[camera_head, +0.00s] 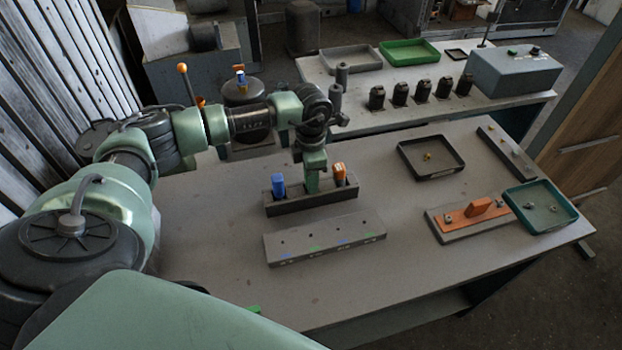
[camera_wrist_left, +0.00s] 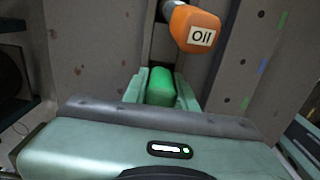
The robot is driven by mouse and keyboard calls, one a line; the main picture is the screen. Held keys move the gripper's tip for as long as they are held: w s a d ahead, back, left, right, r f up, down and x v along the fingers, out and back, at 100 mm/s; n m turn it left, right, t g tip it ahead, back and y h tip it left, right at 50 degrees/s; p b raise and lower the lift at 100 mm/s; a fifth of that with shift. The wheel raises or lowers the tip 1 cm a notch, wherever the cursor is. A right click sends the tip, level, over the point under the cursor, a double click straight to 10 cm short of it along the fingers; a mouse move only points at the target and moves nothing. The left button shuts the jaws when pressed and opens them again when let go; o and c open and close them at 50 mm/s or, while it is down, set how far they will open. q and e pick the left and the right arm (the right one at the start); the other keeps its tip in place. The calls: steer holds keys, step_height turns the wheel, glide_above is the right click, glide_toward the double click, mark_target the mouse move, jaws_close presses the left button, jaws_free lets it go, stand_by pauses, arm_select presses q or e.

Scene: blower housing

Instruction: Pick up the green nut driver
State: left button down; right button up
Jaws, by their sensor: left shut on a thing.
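The green nut driver (camera_wrist_left: 161,87) shows in the left wrist view as a bright green handle between my left gripper's two fingers. My left gripper (camera_head: 313,186) points down at the dark holder rack (camera_head: 312,204), between a blue-handled driver (camera_head: 279,185) and an orange-handled driver (camera_head: 340,173). It is shut on the green handle. In the head view I cannot tell the green handle from the fingers. The lower part of the driver is hidden, so I cannot tell whether it still sits in the rack. My right gripper is not in view.
A grey block with holes and coloured marks (camera_head: 324,239) lies in front of the rack. An orange part on a grey plate (camera_head: 470,216), a black tray (camera_head: 431,157) and a green tray (camera_head: 540,206) are at the right. The table's middle is clear.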

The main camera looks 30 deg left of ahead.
arm_select(q)
step_height(320, 180, up, 20)
steer(key=b, duration=0.5)
steer(key=c, duration=2.1)
jaws_free()
steer(key=shift+f, duration=0.1)
jaws_close()
steer(key=shift+d, duration=0.1)
